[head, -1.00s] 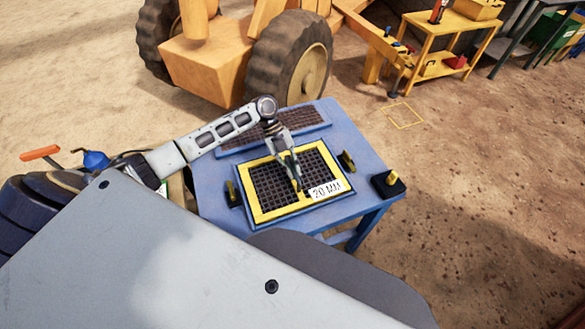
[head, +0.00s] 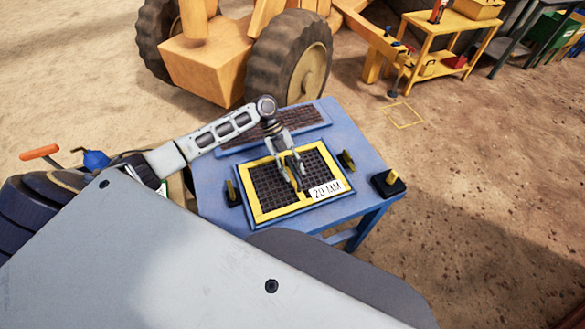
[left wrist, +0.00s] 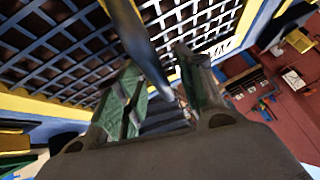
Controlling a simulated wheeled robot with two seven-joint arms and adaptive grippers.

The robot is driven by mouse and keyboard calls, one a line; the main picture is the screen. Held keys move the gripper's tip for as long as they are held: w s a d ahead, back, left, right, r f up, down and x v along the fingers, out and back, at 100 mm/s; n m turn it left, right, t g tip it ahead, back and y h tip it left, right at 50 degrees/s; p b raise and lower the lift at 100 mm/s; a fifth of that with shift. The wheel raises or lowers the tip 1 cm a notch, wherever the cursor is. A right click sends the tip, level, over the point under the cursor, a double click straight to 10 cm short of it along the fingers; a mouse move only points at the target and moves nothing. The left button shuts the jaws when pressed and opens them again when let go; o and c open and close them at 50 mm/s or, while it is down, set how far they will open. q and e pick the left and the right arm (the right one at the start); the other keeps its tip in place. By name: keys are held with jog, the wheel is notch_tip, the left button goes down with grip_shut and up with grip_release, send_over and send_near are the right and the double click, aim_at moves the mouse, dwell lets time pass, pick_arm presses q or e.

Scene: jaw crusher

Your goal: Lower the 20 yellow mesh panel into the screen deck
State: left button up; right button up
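The yellow mesh panel (head: 263,216) with a white "20 MM" label lies flat inside the blue frame of the screen deck (head: 296,211). It looks level in the head view; whether every edge is fully seated I cannot tell. My left gripper (head: 296,182) points down over the middle of the panel. Its fingers stand apart. In the left wrist view the fingers (left wrist: 160,88) are on either side of a grey bar (left wrist: 139,42), with a gap, and the mesh fills the upper left. My right gripper is not in view.
Dark clamps with yellow parts stand left (head: 232,193) and right (head: 347,160) of the deck. A black block with a yellow knob (head: 388,184) sits at the right corner of the blue table (head: 336,118). A second mesh frame (head: 300,120) lies behind. Sandy ground is clear at right.

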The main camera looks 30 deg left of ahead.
pick_arm(q)
jog(key=v, duration=1.2)
jog(key=shift+d, duration=0.1)
dwell(0.6)
